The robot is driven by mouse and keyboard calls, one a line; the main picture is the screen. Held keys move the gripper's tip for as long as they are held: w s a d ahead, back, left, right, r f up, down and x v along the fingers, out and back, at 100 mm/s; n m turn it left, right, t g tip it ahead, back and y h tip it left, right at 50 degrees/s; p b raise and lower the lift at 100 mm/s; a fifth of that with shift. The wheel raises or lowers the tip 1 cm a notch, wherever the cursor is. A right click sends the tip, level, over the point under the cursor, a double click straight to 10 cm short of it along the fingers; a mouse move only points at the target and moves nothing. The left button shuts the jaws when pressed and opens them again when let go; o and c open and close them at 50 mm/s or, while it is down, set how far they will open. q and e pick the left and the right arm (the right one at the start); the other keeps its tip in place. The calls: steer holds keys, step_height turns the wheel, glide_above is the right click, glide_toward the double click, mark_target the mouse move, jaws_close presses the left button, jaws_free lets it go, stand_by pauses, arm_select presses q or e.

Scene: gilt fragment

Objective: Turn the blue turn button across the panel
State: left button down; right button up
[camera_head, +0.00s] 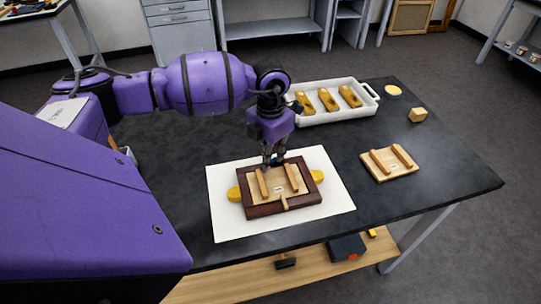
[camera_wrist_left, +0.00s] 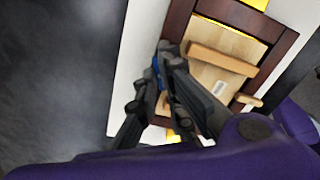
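A pale wooden panel (camera_head: 268,187) with two raised wooden bars lies in a dark red-brown frame (camera_head: 262,212). A wooden turn button (camera_head: 285,202) sits at the frame's near edge. My left gripper (camera_head: 274,161) points down at the frame's far edge. The blue turn button (camera_head: 279,160) shows only as a small blue bit at the fingertips, mostly hidden. In the left wrist view, the blue piece (camera_wrist_left: 156,68) shows between the close-set fingers of my left gripper (camera_wrist_left: 160,66). Whether they grip it is unclear. My right gripper is out of view.
The frame rests on yellow supports (camera_head: 234,194) over a white sheet (camera_head: 226,225) on a black table (camera_head: 400,216). A white tray (camera_head: 318,115) with several yellow-brown pieces stands behind. A second barred panel (camera_head: 390,168) and a wooden block (camera_head: 418,115) lie right.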

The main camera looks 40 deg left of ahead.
arm_select(q)
steer(key=shift+r+n, duration=0.1)
steer(key=shift+n, duration=0.2)
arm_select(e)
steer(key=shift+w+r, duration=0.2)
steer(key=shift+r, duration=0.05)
arm_select(q)
steer(key=shift+n+p, duration=0.35)
steer(key=shift+n, duration=0.25)
steer(key=n+p, duration=0.1)
steer(key=n, duration=0.1)
steer(key=n+p, duration=0.1)
steer(key=n, duration=0.2)
steer(key=shift+w+r, duration=0.1)
steer(key=shift+r, duration=0.1)
steer(key=n+p, duration=0.1)
steer(key=n, duration=0.1)
steer(key=shift+n, duration=0.3)
steer(key=shift+f+n+p, duration=0.1)
steer(key=shift+n+p, duration=0.5)
steer(key=shift+n, duration=0.2)
steer(key=shift+f, duration=0.2)
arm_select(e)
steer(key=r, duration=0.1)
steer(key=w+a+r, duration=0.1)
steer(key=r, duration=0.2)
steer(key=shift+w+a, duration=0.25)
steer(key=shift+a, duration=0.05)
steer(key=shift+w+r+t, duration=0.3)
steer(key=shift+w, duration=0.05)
